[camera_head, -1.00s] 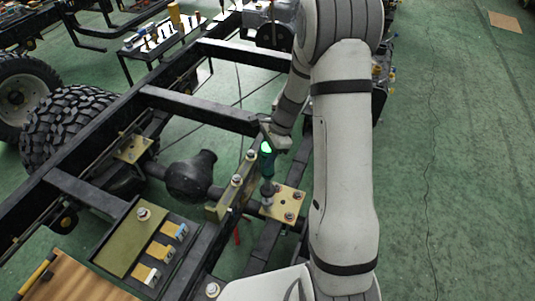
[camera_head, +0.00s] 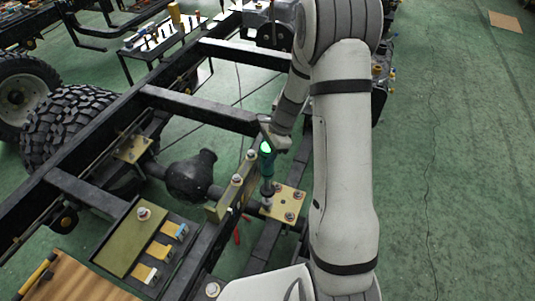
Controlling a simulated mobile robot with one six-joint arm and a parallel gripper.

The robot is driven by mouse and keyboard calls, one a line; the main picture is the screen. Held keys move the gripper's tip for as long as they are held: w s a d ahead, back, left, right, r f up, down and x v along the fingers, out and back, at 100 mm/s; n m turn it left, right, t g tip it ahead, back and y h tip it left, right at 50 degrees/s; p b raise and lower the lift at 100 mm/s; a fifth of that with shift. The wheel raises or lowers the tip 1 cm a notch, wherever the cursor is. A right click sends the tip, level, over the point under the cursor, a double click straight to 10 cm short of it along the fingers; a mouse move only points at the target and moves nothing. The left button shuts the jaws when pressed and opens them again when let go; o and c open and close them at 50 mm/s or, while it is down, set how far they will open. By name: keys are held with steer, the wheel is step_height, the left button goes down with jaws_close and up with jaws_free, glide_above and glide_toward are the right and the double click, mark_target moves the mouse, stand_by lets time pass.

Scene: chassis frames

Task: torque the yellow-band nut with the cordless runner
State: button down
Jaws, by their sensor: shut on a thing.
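The cordless runner (camera_head: 266,166) is a dark teal tool with a glowing green light. It stands roughly upright with its socket end at the left part of a yellowish plate (camera_head: 282,210) on the chassis rail. My gripper (camera_head: 272,142) is shut on the runner's upper part; its fingers are small and partly hidden by my arm. Several nuts show on the plate, one of them a nut (camera_head: 289,217) near its front edge. The nut under the socket is hidden, and I cannot make out a yellow band on any nut.
A tray (camera_head: 118,242) with yellow blocks lies further left. Black chassis rails (camera_head: 190,105) and a tyre (camera_head: 70,128) fill the left.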

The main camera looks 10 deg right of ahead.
mark_target(262, 170)
steer(key=shift+f+b, duration=1.15)
steer(key=shift+f, duration=0.5)
stand_by(2.9)
steer(key=shift+r, duration=0.15)
stand_by(1.7)
steer(key=shift+r+p, duration=1.35)
steer(key=shift+r, duration=0.1)
